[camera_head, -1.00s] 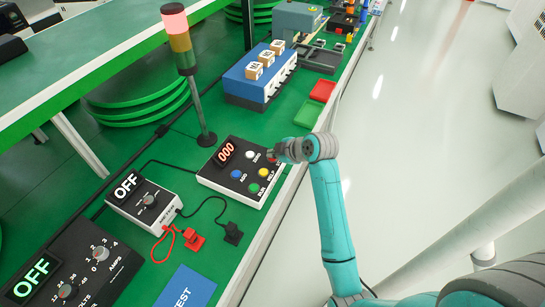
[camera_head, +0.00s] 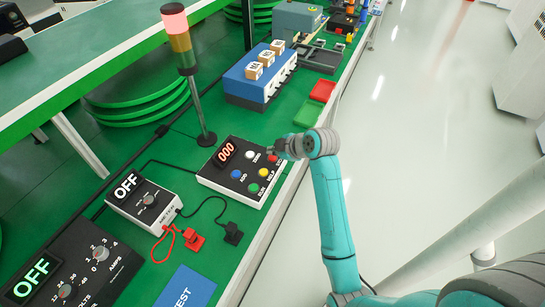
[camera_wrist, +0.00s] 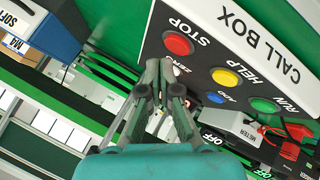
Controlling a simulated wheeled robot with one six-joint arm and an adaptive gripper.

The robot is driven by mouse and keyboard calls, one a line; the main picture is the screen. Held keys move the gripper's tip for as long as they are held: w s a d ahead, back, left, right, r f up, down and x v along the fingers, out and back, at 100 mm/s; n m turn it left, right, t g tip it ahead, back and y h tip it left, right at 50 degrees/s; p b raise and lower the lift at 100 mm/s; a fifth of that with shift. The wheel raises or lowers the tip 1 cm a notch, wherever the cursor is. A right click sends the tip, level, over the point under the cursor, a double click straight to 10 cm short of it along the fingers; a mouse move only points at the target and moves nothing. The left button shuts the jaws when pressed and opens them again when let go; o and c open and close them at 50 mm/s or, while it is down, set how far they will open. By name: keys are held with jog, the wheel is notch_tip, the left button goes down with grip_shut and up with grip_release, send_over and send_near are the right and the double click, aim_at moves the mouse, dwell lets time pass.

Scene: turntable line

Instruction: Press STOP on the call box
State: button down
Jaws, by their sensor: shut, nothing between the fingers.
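The call box (camera_head: 222,179) is a white box with a black top on the green bench. The yellow HELP (camera_wrist: 225,77), green RUN (camera_wrist: 263,104) and blue ADD (camera_wrist: 215,98) buttons also show. The white button (camera_head: 250,155) shows in the head view. My gripper (camera_wrist: 162,68) is shut and empty, its tips close to STOP in the wrist picture. In the head view my gripper (camera_head: 274,150) is over the box's right end; contact cannot be told.
A signal tower (camera_head: 180,45) with a lit red top stands behind the box. A blue unit (camera_head: 245,88) with several small boxes is farther along. A meter (camera_head: 143,200) with cables lies nearer. Red (camera_head: 322,91) and green (camera_head: 307,113) trays sit near the bench edge.

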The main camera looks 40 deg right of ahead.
aim_at(274, 158)
jog(key=shift+r, duration=0.1)
jog(key=shift+r, duration=2.4)
